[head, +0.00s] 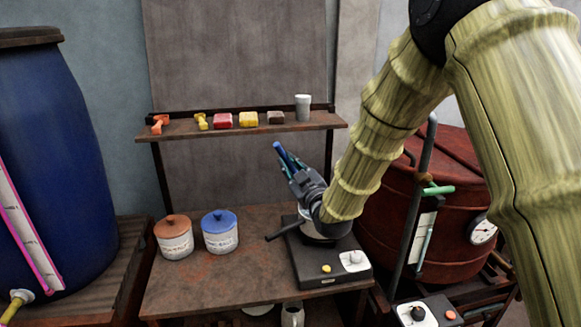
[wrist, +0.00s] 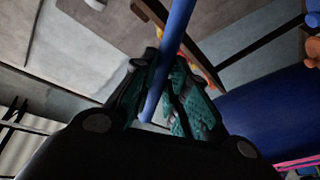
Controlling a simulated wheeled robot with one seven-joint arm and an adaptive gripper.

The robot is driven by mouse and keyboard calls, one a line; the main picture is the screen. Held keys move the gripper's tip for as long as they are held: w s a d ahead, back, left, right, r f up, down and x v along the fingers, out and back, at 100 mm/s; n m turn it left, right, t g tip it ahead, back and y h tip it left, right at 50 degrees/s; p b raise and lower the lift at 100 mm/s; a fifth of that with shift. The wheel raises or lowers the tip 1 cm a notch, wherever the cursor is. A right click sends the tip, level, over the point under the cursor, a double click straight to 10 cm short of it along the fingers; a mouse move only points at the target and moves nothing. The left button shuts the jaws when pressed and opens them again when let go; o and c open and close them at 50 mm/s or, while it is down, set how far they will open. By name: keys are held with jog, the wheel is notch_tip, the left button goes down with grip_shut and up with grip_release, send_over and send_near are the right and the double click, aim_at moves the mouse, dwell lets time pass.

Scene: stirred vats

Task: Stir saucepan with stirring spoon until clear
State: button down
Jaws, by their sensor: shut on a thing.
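My gripper (head: 291,170) is above the bench, left of my forearm, with its fingers pointing up and to the left. It is shut on the blue stirring spoon (head: 279,149), whose handle end sticks out past the fingers. In the wrist view, the blue shaft (wrist: 178,32) runs between the teal finger pads (wrist: 160,92). The saucepan shows mainly by its dark handle (head: 283,231) and part of its pale side (head: 318,240), on a black hotplate (head: 316,267). My arm hides most of the pan. Its contents and the spoon's far end are not visible.
A brown-lidded jar (head: 174,240) and a blue-lidded jar (head: 220,234) stand left on the bench (head: 200,283). The shelf (head: 240,128) above holds small coloured items and a grey cup (head: 302,107). A blue barrel (head: 55,150) stands left, a red vat (head: 450,215) right.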

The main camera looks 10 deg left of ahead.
jog(key=shift+r+p, duration=0.85)
jog(key=shift+r, duration=1.5)
jog(key=shift+p, duration=0.35)
